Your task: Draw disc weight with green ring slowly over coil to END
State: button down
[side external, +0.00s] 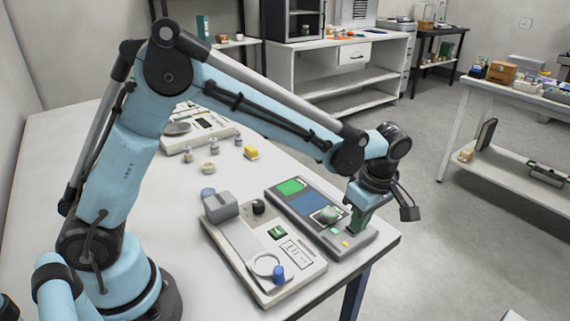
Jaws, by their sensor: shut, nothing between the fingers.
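My gripper (355,228) points down over the right end of a dark grey panel device (277,200), which has a green field and a blue field on top. It is shut and empty; its fingertips are small and partly hard to make out. A round greenish piece (329,213) sits on the panel just left of my gripper, apparently the disc weight with green ring; I cannot tell whether they touch. A pale device (287,277) beside the panel carries a light ring (265,265), but I cannot tell whether this is the coil. No END label is readable.
The pale device has a grey block (221,207), a black knob (258,206) and a blue knob (278,274). A yellow block (251,153) and small weights (209,168) lie farther back. The white table (120,190) ends close to the right of the panel.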

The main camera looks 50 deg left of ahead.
jog(key=shift+d, duration=1.05)
jog(key=c, duration=1.8)
grip_release()
jog(key=shift+c, duration=0.2)
jog(key=o, duration=0.7)
jog(key=shift+a+r, duration=0.15)
jog(key=shift+a, duration=0.05)
jog(key=o, duration=0.5)
jog(key=shift+w+a+r+m, duration=0.15)
jog(key=shift+a+r+m, duration=0.3)
jog(key=shift+m, duration=0.35)
jog(key=shift+o, duration=0.5)
jog(key=shift+a+r+m, duration=0.15)
jog(key=shift+a+m, duration=0.05)
jog(key=shift+m, duration=0.2)
jog(key=a+r+m, duration=0.2)
jog(key=m, duration=0.1)
jog(key=shift+w+a+h, duration=0.15)
jog(key=shift+a+h, duration=0.1)
jog(key=shift+h, duration=0.05)
jog(key=a+r+m+h, duration=0.1)
jog(key=a+r+m, duration=0.4)
jog(key=m, duration=0.5)
jog(key=shift+s+a+r, duration=0.35)
jog(key=shift+a, duration=0.45)
